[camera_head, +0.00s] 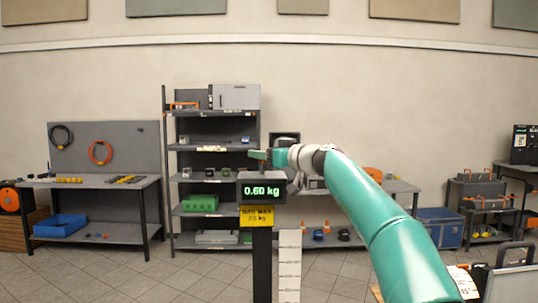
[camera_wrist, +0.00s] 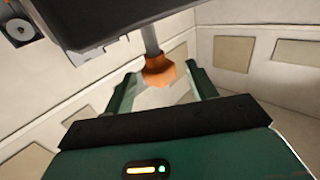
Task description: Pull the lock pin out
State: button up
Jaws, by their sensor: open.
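An orange knob (camera_wrist: 158,71) on a grey shaft (camera_wrist: 151,38), which looks like the lock pin, comes out of a dark housing (camera_wrist: 88,20) in the wrist view. My gripper (camera_wrist: 161,75) is open, with one green finger on each side of the knob and a visible gap to both. The knob shows at about the level of the fingertips; I cannot tell its exact depth. In the head view my gripper (camera_head: 260,155) is just above a dark display box (camera_head: 262,190) reading 0.60 kg. The pin is not clear there.
The display box stands on a dark post (camera_head: 262,270) with a yellow sign (camera_head: 257,216). A white marked panel (camera_head: 289,265) stands beside the post. Behind are a shelf rack (camera_head: 171,225) and a workbench (camera_head: 95,184). Floor shows at left front.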

jog(key=v, duration=1.4)
jog(key=s+a+f+m+g+h, duration=0.2)
jog(key=s+a+f+g+h, duration=0.4)
jog(key=s+f, duration=0.65)
jog(key=s+d+f+m+h, duration=0.3)
jog(key=s+d+f, duration=0.2)
jog(key=s+f, duration=0.6)
jog(key=s+d+f+m+g+h, duration=0.1)
jog(key=s+d+f+m+h, duration=0.2)
jog(key=s+d+f, duration=0.3)
jog(key=s+f+m, duration=0.1)
jog(key=s+f, duration=0.4)
jog(key=s, duration=0.4)
jog(key=shift+f+h, duration=0.2)
jog(key=shift+h, duration=0.2)
jog(key=shift+c, duration=0.6)
